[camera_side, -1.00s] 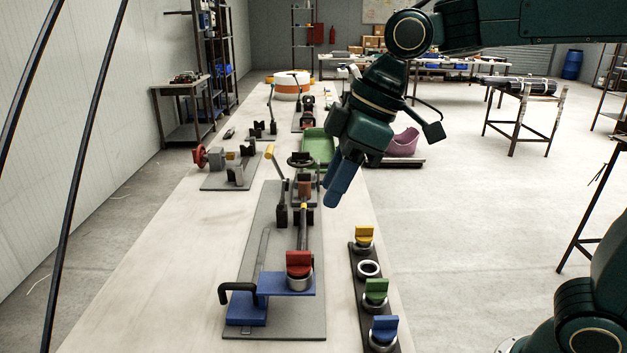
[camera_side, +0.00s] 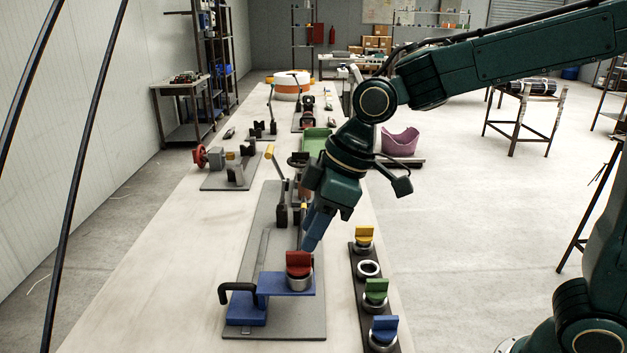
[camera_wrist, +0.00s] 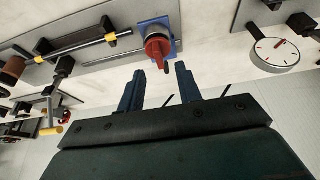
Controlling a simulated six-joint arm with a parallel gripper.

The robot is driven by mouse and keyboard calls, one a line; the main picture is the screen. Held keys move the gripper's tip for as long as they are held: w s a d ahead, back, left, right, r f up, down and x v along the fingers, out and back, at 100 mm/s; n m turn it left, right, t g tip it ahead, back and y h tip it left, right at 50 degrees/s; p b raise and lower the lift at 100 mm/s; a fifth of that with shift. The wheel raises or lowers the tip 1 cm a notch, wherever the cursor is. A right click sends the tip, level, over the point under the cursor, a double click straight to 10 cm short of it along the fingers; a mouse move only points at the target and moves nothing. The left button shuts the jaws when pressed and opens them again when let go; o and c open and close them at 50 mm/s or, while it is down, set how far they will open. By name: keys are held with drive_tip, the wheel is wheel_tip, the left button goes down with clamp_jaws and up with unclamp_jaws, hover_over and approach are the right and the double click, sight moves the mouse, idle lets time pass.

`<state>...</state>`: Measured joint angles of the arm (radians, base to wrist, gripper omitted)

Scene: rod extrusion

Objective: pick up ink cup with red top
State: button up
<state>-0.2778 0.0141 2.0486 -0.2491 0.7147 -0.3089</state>
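The ink cup with red top (camera_side: 299,264) sits on a blue platform (camera_side: 272,284) of the grey fixture plate. In the wrist view the red top (camera_wrist: 157,48) shows just beyond and between my blue fingers, a little left of centre. My gripper (camera_side: 309,244) is tilted down, just above and behind the cup in the side view. In the wrist view my gripper (camera_wrist: 160,71) has its two fingers apart with nothing between them. I cannot tell the exact gap from fingertips to cup.
A dark rack (camera_side: 357,293) to the right holds cups with yellow (camera_side: 365,234), green (camera_side: 376,291) and blue (camera_side: 384,328) tops, plus an empty ring (camera_side: 368,269). A black handle (camera_side: 238,290) stands left of the red cup. Rods and levers stand behind it.

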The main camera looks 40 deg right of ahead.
sight(300, 252)
drive_tip(key=shift+x, duration=2.1)
clamp_jaws()
